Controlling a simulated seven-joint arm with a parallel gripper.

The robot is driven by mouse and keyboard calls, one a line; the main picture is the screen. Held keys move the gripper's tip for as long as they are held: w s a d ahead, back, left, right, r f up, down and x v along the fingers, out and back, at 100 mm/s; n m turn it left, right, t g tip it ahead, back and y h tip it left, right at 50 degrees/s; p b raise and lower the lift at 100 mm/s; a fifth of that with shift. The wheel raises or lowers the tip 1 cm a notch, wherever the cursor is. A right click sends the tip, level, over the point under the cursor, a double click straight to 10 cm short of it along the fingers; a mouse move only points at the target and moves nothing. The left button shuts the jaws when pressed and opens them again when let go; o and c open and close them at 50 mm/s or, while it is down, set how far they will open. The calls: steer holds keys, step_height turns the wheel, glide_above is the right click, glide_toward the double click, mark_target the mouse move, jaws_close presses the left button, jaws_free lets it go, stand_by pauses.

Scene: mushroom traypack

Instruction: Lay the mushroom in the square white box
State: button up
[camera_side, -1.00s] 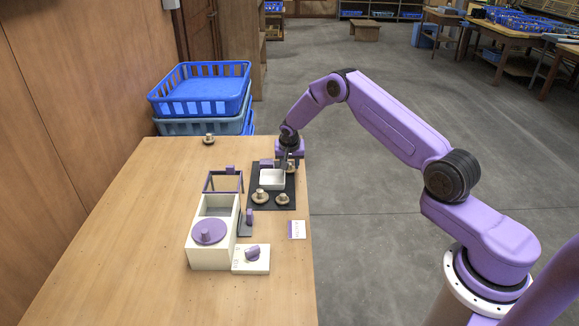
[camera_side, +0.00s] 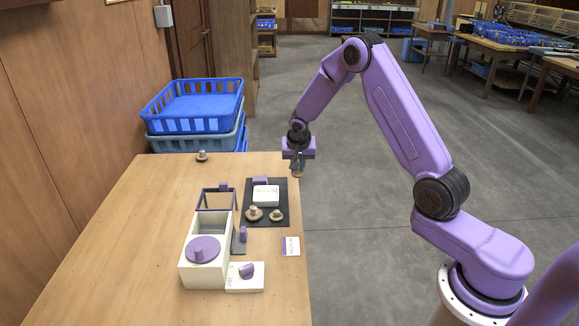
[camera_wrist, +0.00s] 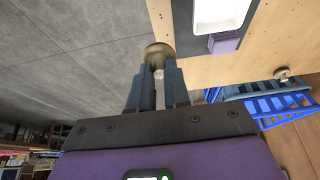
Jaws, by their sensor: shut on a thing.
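My gripper (camera_side: 298,168) is shut on a brown mushroom (camera_side: 298,175), held up in the air near the table's right edge, to the right of the box. In the wrist view the mushroom (camera_wrist: 158,54) sits between the two fingertips (camera_wrist: 158,72). The square white box (camera_side: 265,195) stands on the dark mat (camera_side: 252,183); its inside looks empty. The box also shows in the wrist view (camera_wrist: 222,30), at the top right and apart from the gripper. Two other mushrooms, one wider (camera_side: 254,213) and one smaller (camera_side: 276,214), stand on the mat in front of the box.
Another mushroom (camera_side: 202,156) stands at the table's back left. A white card (camera_side: 290,246) lies in front. Blue crates (camera_side: 195,108) are behind.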

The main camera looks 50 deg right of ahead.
steer(key=s+a+r+n, duration=0.3)
steer(key=s+a+n, duration=0.25)
steer(key=a, duration=0.25)
steer(key=shift+m+y, duration=0.3)
steer(key=shift+m, duration=0.05)
steer(key=w+f, duration=0.3)
steer(key=w, duration=0.1)
steer(key=w+d+f, duration=0.1)
steer(key=w+f, duration=0.2)
steer(key=w, duration=0.1)
steer(key=w+f, duration=0.2)
steer(key=w, duration=0.3)
steer(key=shift+d+f, duration=0.15)
steer(key=shift+f, duration=0.25)
steer(key=shift+w+f, duration=0.2)
steer(key=shift+f, duration=1.65)
steer(key=shift+f, duration=0.1)
steer(key=o, duration=0.7)
steer(key=shift+o, duration=0.2)
